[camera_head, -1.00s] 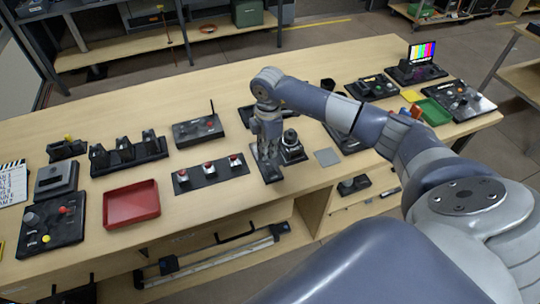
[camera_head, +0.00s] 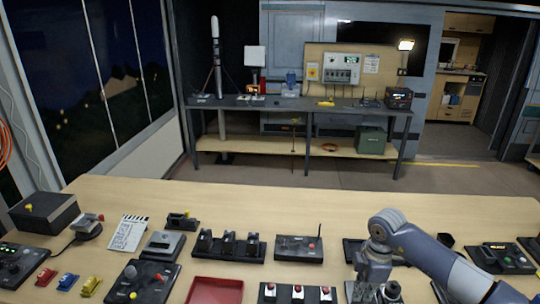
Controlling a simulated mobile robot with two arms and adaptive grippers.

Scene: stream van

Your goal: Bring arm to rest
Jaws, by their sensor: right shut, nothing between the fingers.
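My right arm (camera_head: 425,248) comes in from the lower right of the head view, over the wooden table. Its wrist bends down at the elbow-like joint, and my right gripper (camera_head: 376,290) points down near the picture's bottom edge. It is shut with nothing in it. It hides part of the dark devices behind and below it; how far it is above the table I cannot tell. My left gripper is not in view.
The wooden table (camera_head: 330,195) is bare along its far side. A red tray (camera_head: 214,291), a button panel (camera_head: 297,293) and a radio-like box (camera_head: 298,248) are left of my gripper. Several devices stand at both sides. A back bench (camera_head: 300,103) stands beyond a floor gap.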

